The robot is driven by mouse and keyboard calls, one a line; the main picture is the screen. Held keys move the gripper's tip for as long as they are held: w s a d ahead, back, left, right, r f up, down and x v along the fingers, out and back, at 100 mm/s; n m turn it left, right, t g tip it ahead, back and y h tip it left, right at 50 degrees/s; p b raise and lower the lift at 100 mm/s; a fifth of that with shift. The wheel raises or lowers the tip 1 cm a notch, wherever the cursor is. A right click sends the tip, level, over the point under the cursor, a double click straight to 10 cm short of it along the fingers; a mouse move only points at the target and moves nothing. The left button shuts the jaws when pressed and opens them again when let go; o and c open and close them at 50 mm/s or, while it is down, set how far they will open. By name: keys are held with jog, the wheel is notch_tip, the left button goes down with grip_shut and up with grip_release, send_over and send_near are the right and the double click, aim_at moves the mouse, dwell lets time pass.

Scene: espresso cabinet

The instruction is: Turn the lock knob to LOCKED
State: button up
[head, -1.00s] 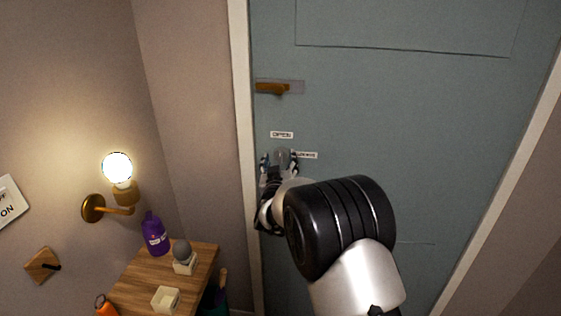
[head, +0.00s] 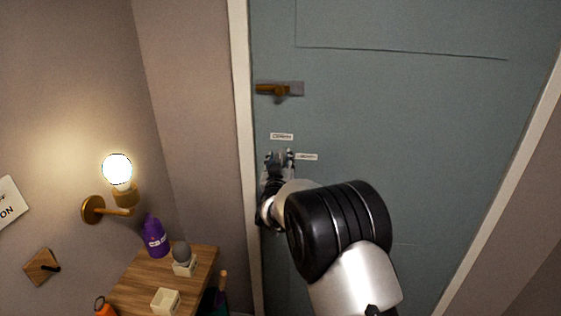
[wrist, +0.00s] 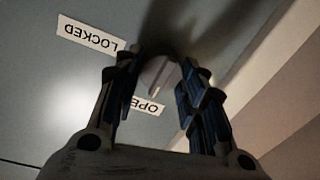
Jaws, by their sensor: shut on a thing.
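The grey lock knob (wrist: 158,74) shows in the wrist view between the fingers of my gripper (wrist: 158,62). The fingers are shut on it, one on each side, and partly hide it. Its visible bar runs toward the OPEN label (wrist: 150,105), which is partly covered by a finger. The LOCKED label (wrist: 87,34) lies to the upper left, upside down in this view. In the head view my gripper (head: 280,157) is at the blue-grey door (head: 400,120), just below the OPEN label and left of the LOCKED label (head: 307,157). The knob is hard to make out there.
A brass door handle (head: 272,89) sits above the labels. The door frame (head: 241,120) is close on the left. A wooden table (head: 140,283) with a purple bottle (head: 154,237) stands lower left, below a lit wall lamp (head: 117,170).

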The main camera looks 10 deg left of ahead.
jog(key=shift+c, duration=1.3)
jog(key=shift+f+m+b, duration=0.1)
jog(key=shift+m+b, duration=0.2)
jog(key=shift+b, duration=0.15)
jog(key=m+b, duration=0.2)
jog(key=b, duration=0.1)
jog(key=shift+f+m, duration=0.15)
jog(key=shift+m, duration=0.15)
jog(key=m+b, duration=0.3)
jog(key=shift+m, duration=0.3)
jog(key=m, duration=0.5)
jog(key=shift+m+t+h, duration=0.3)
jog(key=shift+m+t, duration=0.1)
jog(key=m, duration=0.6)
jog(key=shift+h, duration=0.3)
